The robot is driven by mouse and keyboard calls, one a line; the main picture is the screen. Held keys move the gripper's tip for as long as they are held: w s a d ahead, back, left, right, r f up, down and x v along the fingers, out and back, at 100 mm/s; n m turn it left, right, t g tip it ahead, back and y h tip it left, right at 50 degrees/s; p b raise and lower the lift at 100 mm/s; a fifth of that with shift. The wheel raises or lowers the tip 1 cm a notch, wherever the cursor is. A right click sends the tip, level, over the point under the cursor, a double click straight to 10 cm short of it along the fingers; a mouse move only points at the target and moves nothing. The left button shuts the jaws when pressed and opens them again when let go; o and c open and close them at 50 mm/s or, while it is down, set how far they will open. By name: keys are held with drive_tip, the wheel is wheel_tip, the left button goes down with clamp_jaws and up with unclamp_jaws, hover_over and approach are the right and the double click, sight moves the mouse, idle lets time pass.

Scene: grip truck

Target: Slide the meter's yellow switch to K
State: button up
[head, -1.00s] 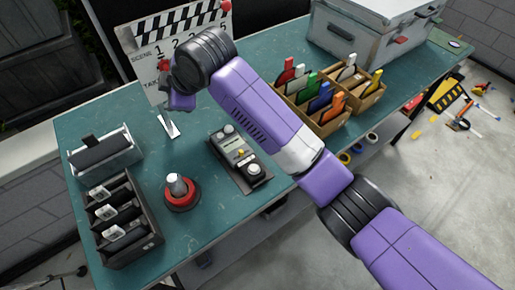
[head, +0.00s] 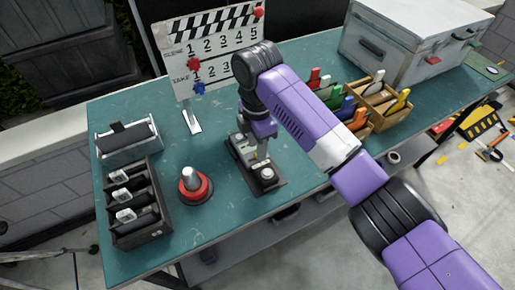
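The meter (head: 267,177) is a dark handheld box with a pale face and a round knob at its near end, lying on the green table. My gripper (head: 262,156) points down over the middle of the meter, with its tip at or just above the meter's face. The gripper and wrist cover much of the face, so the yellow switch and its letters cannot be made out. I cannot tell whether the fingers are open or shut, or whether they touch the meter.
A red-based grey knob (head: 194,186) and a black compartment tray (head: 136,212) stand to the left. A clapperboard (head: 208,55) stands behind. A cardboard organiser (head: 385,118) with coloured tags and a grey case (head: 405,45) are at right. Bare table lies left of the meter.

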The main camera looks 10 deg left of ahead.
drive_tip(key=shift+f, duration=1.35)
clamp_jaws()
idle(0.4)
